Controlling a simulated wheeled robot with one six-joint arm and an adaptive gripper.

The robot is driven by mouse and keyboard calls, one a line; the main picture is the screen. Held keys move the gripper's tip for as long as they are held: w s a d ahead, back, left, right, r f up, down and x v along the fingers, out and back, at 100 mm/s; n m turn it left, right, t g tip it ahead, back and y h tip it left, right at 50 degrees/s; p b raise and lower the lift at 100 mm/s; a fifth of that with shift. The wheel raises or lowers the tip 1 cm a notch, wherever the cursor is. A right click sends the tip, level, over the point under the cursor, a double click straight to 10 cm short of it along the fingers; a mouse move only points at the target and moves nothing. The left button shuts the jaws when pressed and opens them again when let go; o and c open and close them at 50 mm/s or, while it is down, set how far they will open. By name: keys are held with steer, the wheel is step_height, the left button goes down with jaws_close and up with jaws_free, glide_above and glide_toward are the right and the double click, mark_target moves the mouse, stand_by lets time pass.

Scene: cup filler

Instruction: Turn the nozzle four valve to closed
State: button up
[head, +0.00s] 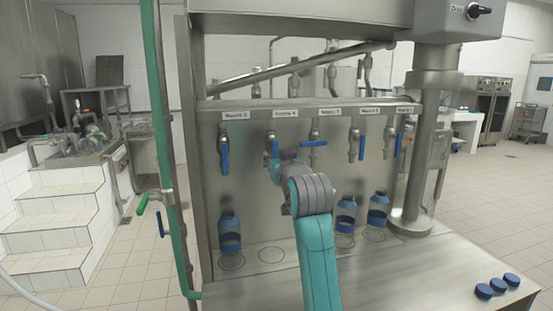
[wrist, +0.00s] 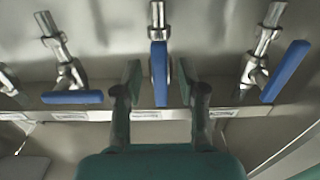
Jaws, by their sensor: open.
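The nozzle four valve is the second from the left under the labelled panel in the head view. Its blue handle (head: 275,149) hangs down in line with the pipe, partly covered by my gripper. In the wrist view this blue handle (wrist: 159,62) lies between the two fingers, with a visible gap on each side. My gripper (wrist: 160,80) is open around the handle. In the head view my gripper (head: 276,164) is at the valve, its fingers mostly hidden.
Nozzle three's blue handle (head: 313,144) sits crosswise on one side; nozzle five's handle (head: 225,158) hangs down on the other. Bottles (head: 229,235) stand below the nozzles. Several blue caps (head: 498,285) lie at the right front. A green pipe (head: 163,140) rises at left.

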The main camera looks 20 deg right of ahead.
jaws_close()
stand_by(0.3)
steer(key=shift+a+r+m, duration=0.45)
steer(key=shift+m, duration=2.55)
steer(key=shift+a+r+m, duration=0.4)
steer(key=shift+a+m, duration=0.05)
steer(key=shift+m, duration=2.55)
steer(key=shift+a+r+m, duration=0.45)
steer(key=shift+m, duration=2.55)
